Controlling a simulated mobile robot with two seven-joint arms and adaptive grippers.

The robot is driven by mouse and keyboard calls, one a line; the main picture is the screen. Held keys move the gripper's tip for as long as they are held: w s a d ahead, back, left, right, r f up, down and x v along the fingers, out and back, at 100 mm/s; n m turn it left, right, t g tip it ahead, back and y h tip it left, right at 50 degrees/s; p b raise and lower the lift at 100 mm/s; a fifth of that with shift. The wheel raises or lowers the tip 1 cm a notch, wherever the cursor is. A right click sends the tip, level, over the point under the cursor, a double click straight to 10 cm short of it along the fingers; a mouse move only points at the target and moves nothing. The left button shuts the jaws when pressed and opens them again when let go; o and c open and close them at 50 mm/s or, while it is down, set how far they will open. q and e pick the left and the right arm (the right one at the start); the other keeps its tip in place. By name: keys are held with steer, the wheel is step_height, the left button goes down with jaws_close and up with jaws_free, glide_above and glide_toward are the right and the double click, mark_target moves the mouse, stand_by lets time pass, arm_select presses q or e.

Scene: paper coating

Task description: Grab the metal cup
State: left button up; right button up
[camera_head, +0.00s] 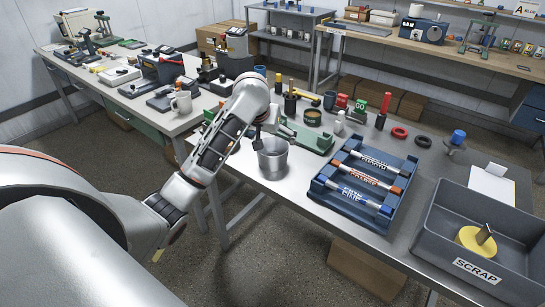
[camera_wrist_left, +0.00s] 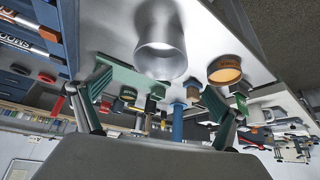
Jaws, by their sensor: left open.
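The metal cup (camera_head: 272,160) is a plain silver cup standing upright near the front edge of the workbench in the head view. My left gripper (camera_head: 258,133) is just above and behind its rim, and its fingers are partly hidden by the wrist. In the left wrist view, which looks upside down, the metal cup (camera_wrist_left: 160,45) shows ahead, between the directions of the two spread fingers. The left gripper (camera_wrist_left: 158,100) is open and empty there, apart from the cup as far as I can tell. My right gripper is not in view.
A blue rack (camera_head: 322,198) with labelled rods is right of the cup. A grey scrap bin (camera_head: 440,235) stands at the far right. A green tool (camera_head: 310,138) lies behind the cup, and a white mug (camera_head: 182,103) stands on the left bench. Bare bench surrounds the cup's front.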

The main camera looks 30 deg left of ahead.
mark_target(272, 145)
arm_select(q)
steer(key=shift+x, duration=3.85)
steer(key=c, duration=1.6)
